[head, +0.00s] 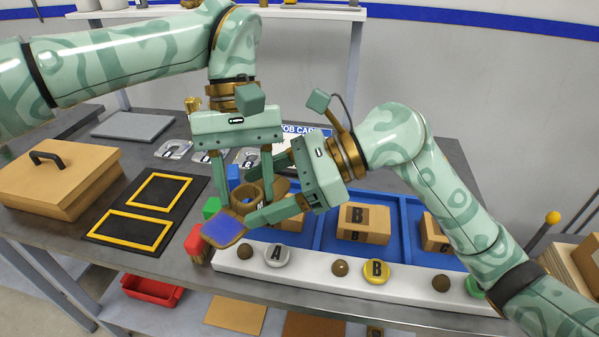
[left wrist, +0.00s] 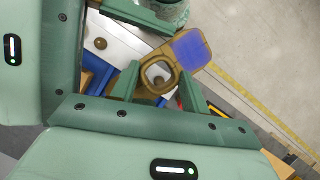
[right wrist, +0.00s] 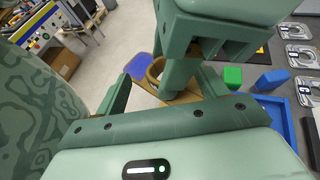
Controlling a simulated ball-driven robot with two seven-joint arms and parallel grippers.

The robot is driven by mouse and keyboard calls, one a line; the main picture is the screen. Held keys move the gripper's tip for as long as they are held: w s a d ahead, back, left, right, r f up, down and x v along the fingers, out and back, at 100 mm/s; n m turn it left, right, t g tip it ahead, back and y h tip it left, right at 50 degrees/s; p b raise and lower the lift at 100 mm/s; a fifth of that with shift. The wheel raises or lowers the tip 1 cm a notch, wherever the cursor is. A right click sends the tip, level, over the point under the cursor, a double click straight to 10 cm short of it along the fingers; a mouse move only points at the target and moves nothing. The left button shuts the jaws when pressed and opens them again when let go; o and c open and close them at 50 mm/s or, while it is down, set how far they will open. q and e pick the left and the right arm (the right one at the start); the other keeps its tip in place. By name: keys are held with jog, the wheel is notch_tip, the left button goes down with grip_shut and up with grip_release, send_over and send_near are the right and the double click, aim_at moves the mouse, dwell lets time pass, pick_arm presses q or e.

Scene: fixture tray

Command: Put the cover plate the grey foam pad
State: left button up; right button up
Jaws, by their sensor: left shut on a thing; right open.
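The cover plate appears to be the brown plate with a raised ring and a blue patch (head: 222,230), held tilted above the front left of the blue tray. My left gripper (head: 245,198) is shut on it at the ring. The plate shows in the left wrist view (left wrist: 189,47) and, partly hidden by a left finger, in the right wrist view (right wrist: 140,67). My right gripper (head: 264,188) is open close beside the plate; I cannot tell whether it touches. The grey foam pad (head: 133,127) lies flat and bare at the table's back left.
A blue tray (head: 322,232) holds lettered boxes (head: 363,222) behind a white strip with round buttons. A brown lidded box (head: 60,180) and a black mat with yellow frames (head: 190,203) are at left. Red, green and blue blocks stand near the tray's left end.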

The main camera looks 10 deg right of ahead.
jog(key=shift+x, duration=1.05)
jog(key=shift+s, duration=0.1)
jog(key=c, duration=1.3)
pick_arm(q)
jog(key=o, duration=1.2)
jog(key=shift+o, duration=0.4)
jog(key=shift+w, duration=0.1)
pick_arm(e)
jog(key=shift+s+a+r, duration=0.1)
